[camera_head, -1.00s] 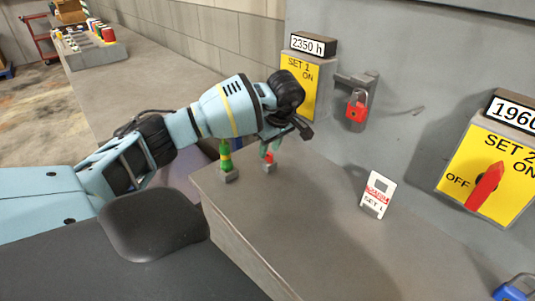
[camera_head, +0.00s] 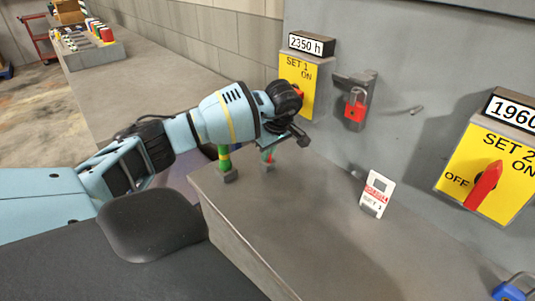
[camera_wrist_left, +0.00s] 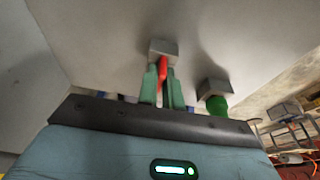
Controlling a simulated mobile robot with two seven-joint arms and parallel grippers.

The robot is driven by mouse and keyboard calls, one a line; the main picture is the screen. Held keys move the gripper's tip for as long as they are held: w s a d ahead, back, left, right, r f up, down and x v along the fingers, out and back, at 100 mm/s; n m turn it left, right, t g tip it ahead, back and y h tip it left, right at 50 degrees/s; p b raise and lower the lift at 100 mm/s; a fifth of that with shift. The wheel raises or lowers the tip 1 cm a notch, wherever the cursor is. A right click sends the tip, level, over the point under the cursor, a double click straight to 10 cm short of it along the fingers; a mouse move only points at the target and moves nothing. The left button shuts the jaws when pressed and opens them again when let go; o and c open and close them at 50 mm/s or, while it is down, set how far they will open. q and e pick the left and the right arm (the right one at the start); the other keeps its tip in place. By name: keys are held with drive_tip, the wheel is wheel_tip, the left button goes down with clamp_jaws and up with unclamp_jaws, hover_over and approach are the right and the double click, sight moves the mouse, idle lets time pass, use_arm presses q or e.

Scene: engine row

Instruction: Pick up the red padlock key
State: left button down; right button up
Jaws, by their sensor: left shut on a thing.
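The red padlock key (camera_head: 270,157) stands at a small grey block (camera_head: 268,167) on the grey ledge, mostly hidden by my gripper in the head view. In the left wrist view the red key (camera_wrist_left: 163,68) shows as a red strip between my green fingers, with its grey block (camera_wrist_left: 163,47) just beyond the tips. My left gripper (camera_head: 267,154) comes down from above and is shut on the red key; it also shows in the left wrist view (camera_wrist_left: 163,84). The key is still at its block. My right gripper is not in view.
A green key-like piece (camera_head: 224,155) stands in its own block left of the red one. A red padlock (camera_head: 355,107) hangs on the wall bracket. A white tag (camera_head: 377,193) leans near the wall. A blue padlock (camera_head: 510,290) lies at lower right. The ledge's front is clear.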

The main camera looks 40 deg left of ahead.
use_arm(q)
drive_tip(key=shift+r, duration=0.5)
drive_tip(key=v, duration=0.2)
drive_tip(key=shift+s+r, duration=0.2)
drive_tip(key=shift+r, duration=0.1)
drive_tip(key=s+d+r, duration=0.1)
drive_tip(key=s+d, duration=0.7)
drive_tip(key=d, duration=0.4)
drive_tip(key=shift+s+d+r, duration=0.25)
drive_tip(key=shift+s, duration=0.15)
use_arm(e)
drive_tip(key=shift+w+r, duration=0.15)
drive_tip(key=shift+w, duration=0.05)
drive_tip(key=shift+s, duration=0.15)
use_arm(q)
drive_tip(key=shift+w+f, duration=0.1)
